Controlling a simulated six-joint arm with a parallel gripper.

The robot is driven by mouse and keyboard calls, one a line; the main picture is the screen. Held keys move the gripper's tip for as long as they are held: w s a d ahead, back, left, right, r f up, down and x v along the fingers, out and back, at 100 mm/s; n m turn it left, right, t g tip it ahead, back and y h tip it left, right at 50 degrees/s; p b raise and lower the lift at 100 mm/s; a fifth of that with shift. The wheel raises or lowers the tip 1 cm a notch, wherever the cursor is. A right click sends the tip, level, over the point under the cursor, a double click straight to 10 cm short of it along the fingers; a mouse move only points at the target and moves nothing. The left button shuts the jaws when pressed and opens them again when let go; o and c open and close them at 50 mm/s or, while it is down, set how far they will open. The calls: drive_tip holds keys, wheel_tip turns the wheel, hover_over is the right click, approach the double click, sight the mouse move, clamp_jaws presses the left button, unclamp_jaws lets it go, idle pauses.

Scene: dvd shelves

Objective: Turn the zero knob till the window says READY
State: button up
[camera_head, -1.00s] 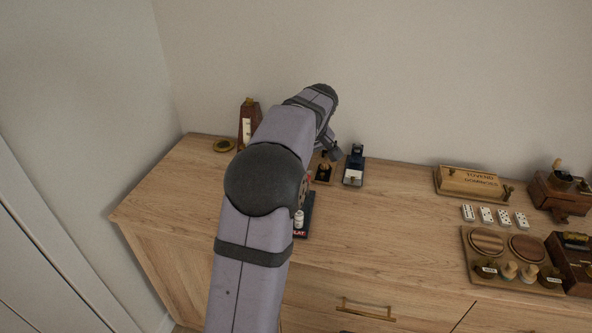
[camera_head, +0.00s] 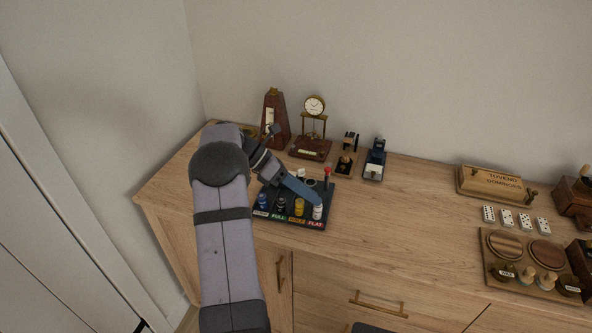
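My gripper (camera_head: 272,176) is over the left part of a dark board (camera_head: 262,221) on the cabinet top. Its fingertips are too small and overlapped to tell whether they are open or shut. A blue bar (camera_head: 302,189) slants from the gripper toward the board's right side; I cannot tell whether it is held or belongs to the board. A red knob (camera_head: 328,171) stands at the board's back right. Small cylinders stand along its front, including a yellow one (camera_head: 299,207) and a white one (camera_head: 317,212), above labels such as FULL and FLAT. No zero knob or READY window can be made out.
Behind the board stand a metronome (camera_head: 273,114), a clock (camera_head: 315,106) on a wooden base, a small wooden stand (camera_head: 345,163) and a dark blue device (camera_head: 375,160). A domino box (camera_head: 490,184) and dominoes (camera_head: 507,218) lie right. The middle right of the top (camera_head: 415,215) is clear.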

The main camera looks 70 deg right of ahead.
sight(299, 170)
drive_tip(key=w+d+h, duration=0.1)
drive_tip(key=w, duration=0.1)
drive_tip(key=w+d+f+h+b, duration=0.1)
drive_tip(key=w+d+h, duration=0.2)
drive_tip(key=w+d, duration=0.1)
drive_tip(key=shift+f, duration=0.3)
drive_tip(key=w+d+h, duration=0.1)
drive_tip(key=w, duration=0.1)
drive_tip(key=w+d+h+b, duration=0.1)
drive_tip(key=w+h, duration=0.1)
drive_tip(key=w+d+t+h, duration=0.1)
drive_tip(key=w, duration=0.2)
drive_tip(key=shift+d+f+n, duration=0.15)
drive_tip(key=shift+d+n, duration=0.15)
drive_tip(key=shift+n, duration=0.1)
drive_tip(key=shift+p+x, duration=0.7)
drive_tip(key=shift+x, duration=3)
clamp_jaws()
